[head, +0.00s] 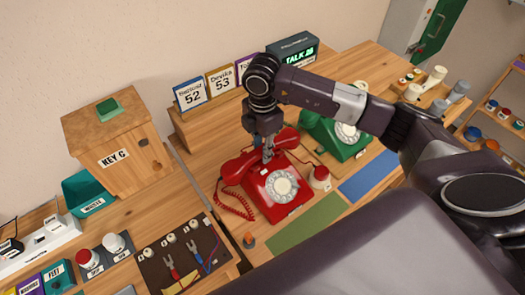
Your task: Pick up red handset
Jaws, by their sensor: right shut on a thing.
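A red dial phone (279,189) stands on the wooden desk near the middle of the head view, with a pale dial on its front. Its red handset (236,167) lies across the top of the phone or just above it; I cannot tell if there is a gap. A coiled red cord (235,205) hangs at the left. My right gripper (267,155) points down from above and is shut on the middle of the handset. Its fingers hide part of the handset. My left gripper is not in view.
A green dial phone (335,138) stands right behind the red one. A red-topped white button (319,177) is close at the right. Green (308,222) and blue (369,176) mats lie in front. Number cards (190,94) stand behind. A KEY C box (118,140) is at left.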

